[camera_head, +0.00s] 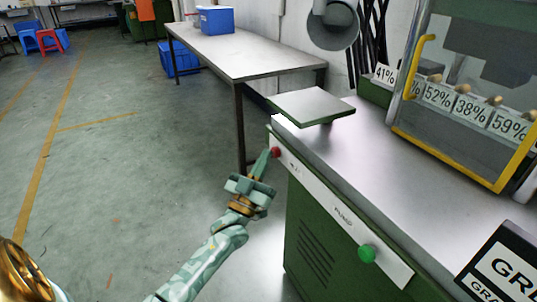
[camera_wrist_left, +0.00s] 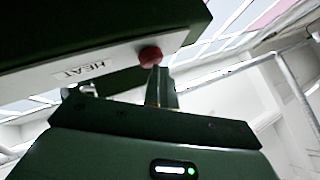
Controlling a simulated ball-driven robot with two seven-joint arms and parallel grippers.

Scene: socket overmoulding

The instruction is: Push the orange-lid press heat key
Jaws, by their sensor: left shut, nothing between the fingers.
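The heat key is a red round button (camera_head: 276,152) on a white strip (camera_head: 335,212) along the front of a green press cabinet (camera_head: 312,225). In the left wrist view the red button (camera_wrist_left: 150,56) sits beside a label (camera_wrist_left: 80,71) that reads HEAT. My left gripper (camera_head: 264,160) is shut and empty, its fingers pointing up at the button. In the left wrist view the fingertips (camera_wrist_left: 157,72) overlap the button's lower edge. I cannot tell whether they touch it. My right gripper is not in view.
A green button (camera_head: 367,253) is further along the same strip. A flat green-edged plate (camera_head: 312,105) juts from the cabinet's far corner. A yellow-framed guard (camera_head: 455,161) stands on the metal top. A table with a blue box (camera_head: 215,20) is behind.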

